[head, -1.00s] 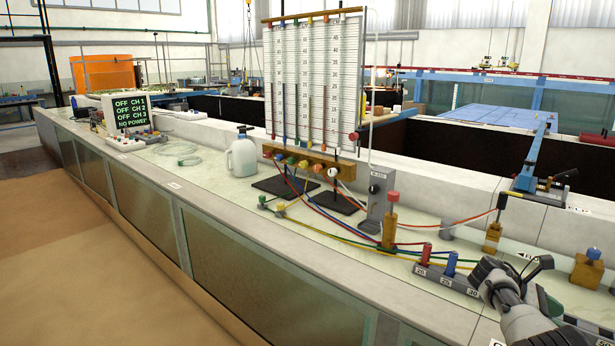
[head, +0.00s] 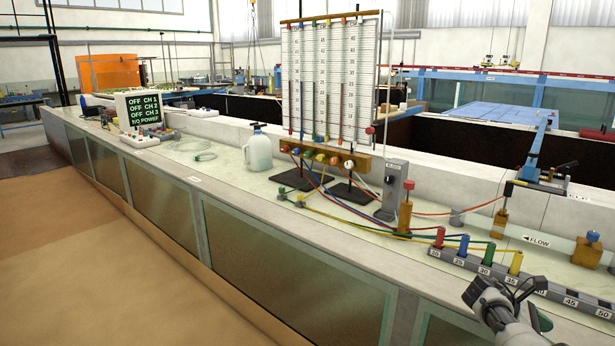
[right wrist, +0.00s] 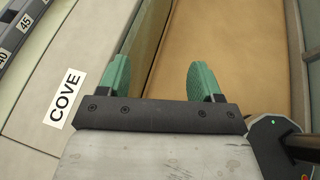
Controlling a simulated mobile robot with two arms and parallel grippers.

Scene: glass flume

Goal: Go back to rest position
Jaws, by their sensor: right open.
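My right arm (head: 495,305) reaches in at the lower right of the head view, at the front edge of the flume bench. In the right wrist view my right gripper (right wrist: 159,78) has its two green-padded fingers wide apart with nothing between them. It is over the bench edge, with the brown floor (right wrist: 226,40) below. My left gripper is not in view.
The numbered strip (head: 461,262) with several coloured plugs lies on the bench close beyond my right arm. The tube board (head: 332,80), a white jug (head: 258,152) and a screen (head: 134,107) stand further back. The floor (head: 90,240) at left is clear.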

